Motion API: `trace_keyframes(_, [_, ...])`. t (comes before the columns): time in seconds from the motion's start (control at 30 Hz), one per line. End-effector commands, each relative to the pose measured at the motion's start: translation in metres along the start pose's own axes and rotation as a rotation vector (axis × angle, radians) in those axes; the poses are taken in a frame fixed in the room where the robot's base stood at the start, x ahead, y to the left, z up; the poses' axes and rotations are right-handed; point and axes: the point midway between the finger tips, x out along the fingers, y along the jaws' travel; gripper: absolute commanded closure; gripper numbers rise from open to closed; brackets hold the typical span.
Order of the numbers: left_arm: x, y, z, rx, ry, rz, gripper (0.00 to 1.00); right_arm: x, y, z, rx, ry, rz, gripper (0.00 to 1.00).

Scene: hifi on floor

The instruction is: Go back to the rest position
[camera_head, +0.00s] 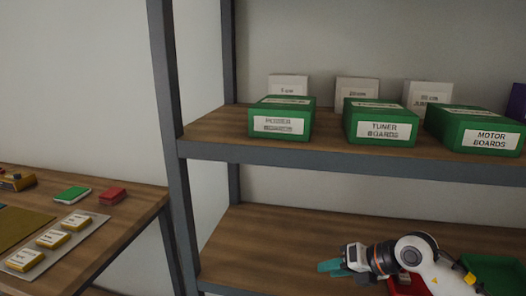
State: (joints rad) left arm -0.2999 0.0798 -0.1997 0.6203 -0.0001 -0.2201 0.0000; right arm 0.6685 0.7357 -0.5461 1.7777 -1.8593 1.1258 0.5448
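My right gripper (335,267) has teal fingers and comes in from the lower right on a white arm. It points left in front of the lower shelf (262,240). Its fingers overlap in this view, so I cannot tell how far apart they are, and I see nothing held between them. My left gripper is not in view.
The upper shelf (215,140) bears green boxes labelled POWER BOARDS (280,120), TUNER BOARDS (381,122) and MOTOR BOARDS (478,132). A red item (408,286) and a green one (497,272) are near my arm. A wooden table (120,235) with small boxes stands left.

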Motion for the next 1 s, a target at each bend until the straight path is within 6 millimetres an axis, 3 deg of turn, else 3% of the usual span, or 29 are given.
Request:
trace_keyframes(0.03, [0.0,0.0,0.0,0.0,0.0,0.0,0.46,0.011,-0.031,0.013,0.033,0.029,-0.158,0.65])
trace_keyframes(0.1, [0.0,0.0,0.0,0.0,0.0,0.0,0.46,0.014,-0.071,0.021,0.101,0.096,-0.371,0.65])
trace_keyframes(0.2, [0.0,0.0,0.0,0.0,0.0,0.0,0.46,0.001,-0.112,0.023,0.254,0.218,-0.638,0.65])
trace_keyframes(0.3, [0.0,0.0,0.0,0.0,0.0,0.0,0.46,-0.021,-0.129,0.017,0.464,0.363,-0.849,0.65])
trace_keyframes(0.37, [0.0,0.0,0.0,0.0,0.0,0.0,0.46,-0.036,-0.126,0.012,0.613,0.459,-0.943,0.65])
trace_keyframes(0.47, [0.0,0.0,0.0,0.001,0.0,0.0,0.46,-0.056,-0.102,0.008,0.896,0.626,-1.037,0.65])
trace_keyframes(0.53, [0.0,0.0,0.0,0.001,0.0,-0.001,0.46,-0.064,-0.074,0.012,1.114,0.741,-1.052,0.65])
trace_keyframes(0.67, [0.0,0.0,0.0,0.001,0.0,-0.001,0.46,-0.066,-0.009,0.042,1.539,0.933,-0.963,0.65])
trace_keyframes(0.77, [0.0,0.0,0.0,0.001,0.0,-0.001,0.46,-0.058,0.04,0.09,1.867,1.043,-0.787,0.65])
trace_keyframes(0.83, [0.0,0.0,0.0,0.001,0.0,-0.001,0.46,-0.05,0.066,0.132,2.076,1.088,-0.62,0.65])
trace_keyframes(1.0, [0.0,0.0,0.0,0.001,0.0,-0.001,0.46,-0.04,0.09,0.224,2.412,1.096,-0.234,0.65])
